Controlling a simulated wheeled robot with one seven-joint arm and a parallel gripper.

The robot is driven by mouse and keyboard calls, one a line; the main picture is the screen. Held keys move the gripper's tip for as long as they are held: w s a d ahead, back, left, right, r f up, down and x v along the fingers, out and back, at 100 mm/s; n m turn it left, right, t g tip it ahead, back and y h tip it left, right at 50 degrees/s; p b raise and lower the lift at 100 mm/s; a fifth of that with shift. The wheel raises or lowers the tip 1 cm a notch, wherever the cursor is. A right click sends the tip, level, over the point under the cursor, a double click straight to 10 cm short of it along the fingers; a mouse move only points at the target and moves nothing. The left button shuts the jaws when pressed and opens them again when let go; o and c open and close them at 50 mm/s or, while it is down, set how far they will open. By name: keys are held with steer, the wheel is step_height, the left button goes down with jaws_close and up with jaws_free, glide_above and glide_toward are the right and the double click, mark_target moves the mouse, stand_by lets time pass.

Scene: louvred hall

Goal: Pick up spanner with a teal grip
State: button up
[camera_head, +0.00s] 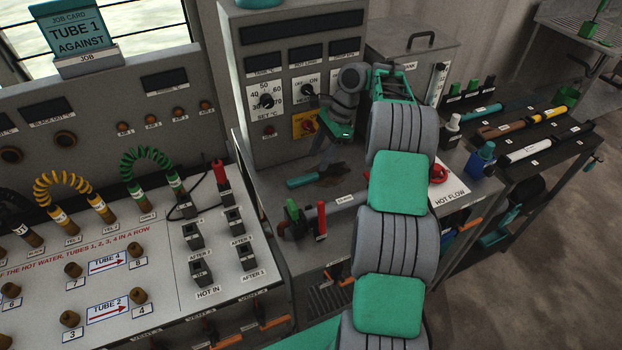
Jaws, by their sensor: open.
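The spanner with a teal grip (303,182) lies on the grey bench top, in front of the tall control cabinet. Its teal handle points left, and its darker head end lies to the right on a brownish patch, partly hard to make out.
A horizontal pipe with green and red handles (321,219) lies in front of the spanner. The control cabinet (290,30) stands close behind. A sloped panel with hoses (150,250) is at left. A red valve wheel (438,173) and a blue bottle (482,160) stand at right.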

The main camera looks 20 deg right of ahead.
mark_target(311, 175)
steer(key=b+x, duration=0.1)
steer(key=x, duration=0.1)
steer(key=b+x, duration=0.4)
steer(key=shift+d+f, duration=0.15)
steer(key=shift+f, duration=0.25)
steer(key=shift+r, duration=0.15)
steer(key=shift+c, duration=0.2)
jaws_close()
